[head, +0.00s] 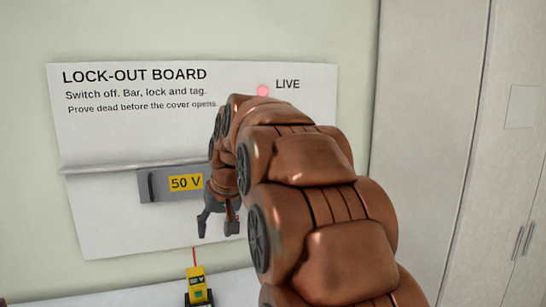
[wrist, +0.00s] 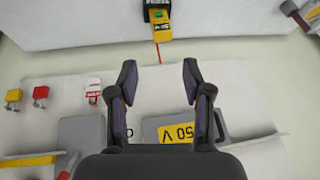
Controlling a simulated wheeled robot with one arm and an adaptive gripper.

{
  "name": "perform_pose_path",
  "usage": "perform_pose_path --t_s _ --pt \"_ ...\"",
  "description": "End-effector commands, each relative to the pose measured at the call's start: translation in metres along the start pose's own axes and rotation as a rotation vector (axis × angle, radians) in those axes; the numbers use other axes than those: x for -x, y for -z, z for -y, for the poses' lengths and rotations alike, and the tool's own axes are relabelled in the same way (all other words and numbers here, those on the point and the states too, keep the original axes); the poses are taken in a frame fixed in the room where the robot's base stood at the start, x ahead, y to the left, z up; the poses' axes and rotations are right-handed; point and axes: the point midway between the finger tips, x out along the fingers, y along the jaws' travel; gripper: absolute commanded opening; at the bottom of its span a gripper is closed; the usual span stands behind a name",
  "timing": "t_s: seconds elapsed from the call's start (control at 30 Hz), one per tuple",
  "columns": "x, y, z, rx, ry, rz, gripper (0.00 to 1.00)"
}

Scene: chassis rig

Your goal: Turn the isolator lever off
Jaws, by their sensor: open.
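No isolator lever can be clearly made out. In the head view my arm hides the right part of the lock-out board (head: 110,222). In the wrist view a grey box (wrist: 83,128) lies left of my gripper, with a small red part (wrist: 65,175) at the lower edge that may belong to the lever. My gripper (wrist: 159,72) is open and empty, its two dark fingers apart. In the head view it (head: 218,222) hangs just below the right end of the grey 50 V cover (head: 151,187). The red lamp (head: 263,91) beside LIVE is lit.
A yellow meter (head: 196,284) stands on the white bench below the board. The wrist view shows a red padlock (wrist: 40,92), a yellow padlock (wrist: 13,96), a red-and-white tag (wrist: 93,87) and a yellow bar (wrist: 27,161). A tall cabinet (head: 435,130) stands right.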

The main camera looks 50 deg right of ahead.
Motion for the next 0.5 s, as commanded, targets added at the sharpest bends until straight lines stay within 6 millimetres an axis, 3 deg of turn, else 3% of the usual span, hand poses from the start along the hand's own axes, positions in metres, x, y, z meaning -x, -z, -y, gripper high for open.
perform_pose_path --t_s 0.03,0.2,0.4,0.5 --pt "0.008 0.021 -0.014 -0.023 -0.006 -0.034 0.50" --pt "0.038 0.081 -0.061 -0.084 -0.028 -0.155 0.50" --pt "0.077 0.136 -0.125 -0.146 -0.068 -0.288 0.50" --pt "0.095 0.154 -0.151 -0.166 -0.088 -0.343 0.50"
